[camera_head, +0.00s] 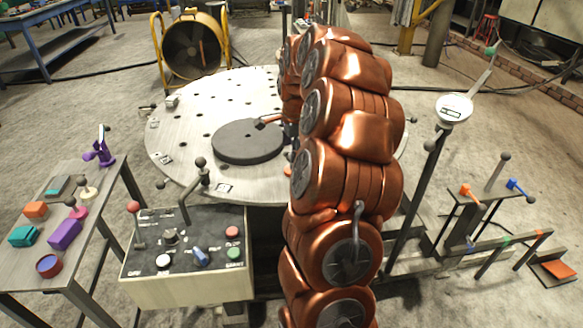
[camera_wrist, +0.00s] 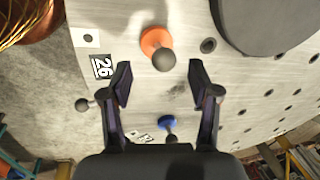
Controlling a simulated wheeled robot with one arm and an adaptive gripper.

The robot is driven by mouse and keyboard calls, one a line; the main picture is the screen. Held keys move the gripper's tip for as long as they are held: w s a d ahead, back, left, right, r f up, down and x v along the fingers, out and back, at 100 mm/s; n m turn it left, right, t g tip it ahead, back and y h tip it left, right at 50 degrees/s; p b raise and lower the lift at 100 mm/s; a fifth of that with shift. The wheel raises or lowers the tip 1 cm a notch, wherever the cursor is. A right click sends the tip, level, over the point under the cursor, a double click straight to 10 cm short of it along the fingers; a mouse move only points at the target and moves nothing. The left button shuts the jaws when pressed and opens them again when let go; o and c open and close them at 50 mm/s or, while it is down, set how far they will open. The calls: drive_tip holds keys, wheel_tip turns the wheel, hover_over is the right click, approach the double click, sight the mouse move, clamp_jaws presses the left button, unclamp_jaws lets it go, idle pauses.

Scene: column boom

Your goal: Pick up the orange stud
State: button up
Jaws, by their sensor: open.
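The orange stud (camera_wrist: 153,40) shows in the wrist view. It has an orange round base and a dark ball knob, and stands on the pale perforated round table (camera_wrist: 262,98). My gripper (camera_wrist: 162,82) is open and empty. Its two dark fingers point toward the stud, which lies just beyond the fingertips and between their lines; they do not touch it. In the head view, my copper arm hides the gripper. A small orange bit beside the arm may be the stud, but I cannot tell for sure.
A blue stud (camera_wrist: 167,124) with a dark knob shows between the finger bases. A dark disc (camera_head: 248,142) lies on the round table. A control box (camera_head: 187,285) with levers stands in front. A side table (camera_head: 92,262) at left holds coloured blocks.

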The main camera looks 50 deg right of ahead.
sight(292, 167)
drive_tip(key=shift+w+d+f+p, duration=0.1)
drive_tip(key=shift+w+d+f, duration=0.1)
drive_tip(key=shift+f, duration=0.65)
drive_tip(key=shift+w+d+f+p, duration=0.1)
drive_tip(key=shift+w+d+f, duration=0.05)
drive_tip(key=shift+f, duration=0.65)
drive_tip(key=shift+w+d+f+p, duration=0.1)
drive_tip(key=shift+w+d+f, duration=0.1)
drive_tip(key=shift+f, duration=0.65)
clamp_jaws()
